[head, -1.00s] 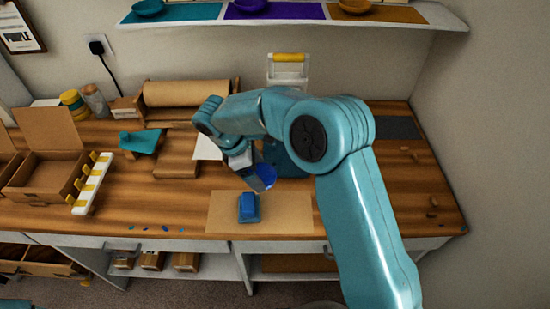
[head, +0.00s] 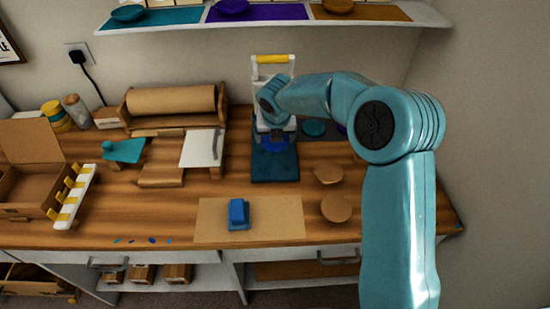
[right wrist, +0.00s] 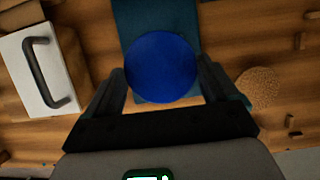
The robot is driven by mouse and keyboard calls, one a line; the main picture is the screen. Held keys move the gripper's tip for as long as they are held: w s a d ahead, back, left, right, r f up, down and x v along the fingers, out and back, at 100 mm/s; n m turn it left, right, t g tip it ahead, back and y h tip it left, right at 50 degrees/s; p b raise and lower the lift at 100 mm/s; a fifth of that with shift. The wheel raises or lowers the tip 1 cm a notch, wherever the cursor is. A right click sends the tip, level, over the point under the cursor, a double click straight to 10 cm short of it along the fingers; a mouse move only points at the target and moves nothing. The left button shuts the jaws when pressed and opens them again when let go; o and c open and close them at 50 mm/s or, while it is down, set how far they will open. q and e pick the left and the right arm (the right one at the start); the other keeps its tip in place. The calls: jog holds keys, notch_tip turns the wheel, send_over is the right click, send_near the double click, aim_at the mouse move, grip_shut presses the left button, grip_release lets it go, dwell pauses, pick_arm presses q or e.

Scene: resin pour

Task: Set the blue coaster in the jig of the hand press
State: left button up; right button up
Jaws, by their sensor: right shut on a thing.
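The hand press (head: 271,59) stands at the back of the bench, with a yellow handle on top and a teal base (head: 275,172) reaching forward. My right gripper (head: 275,133) is at the press, over the back part of its base. It is shut on the round blue coaster (head: 273,146), which also shows in the right wrist view (right wrist: 162,67) between the two fingers, over the teal base (right wrist: 132,15). The coaster covers the spot under it, so I cannot see the jig or tell whether the coaster touches it. My left gripper is out of view.
A brown mat (head: 280,222) with a blue block (head: 238,213) lies in front. Cork discs (head: 336,208) lie right of the press base. A white board with a handle (head: 203,148) is to its left. A teal disc (head: 313,128) lies behind right.

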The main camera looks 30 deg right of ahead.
aim_at(274, 159)
notch_tip(274, 159, down, 3)
jog(key=shift+w+a+r, duration=0.1)
jog(key=shift+a+r, duration=0.05)
notch_tip(274, 159, down, 5)
jog(key=shift+r+b, duration=0.1)
jog(key=shift+b, duration=0.25)
jog(key=shift+f, duration=0.2)
jog(key=shift+r, duration=0.1)
jog(key=o, duration=0.8)
jog(key=shift+f, duration=0.2)
jog(key=shift+r, duration=0.45)
jog(key=v, duration=1.1)
jog(key=shift+a+r+p, duration=0.1)
jog(key=shift+r+p, duration=0.15)
jog(key=shift+p, duration=0.1)
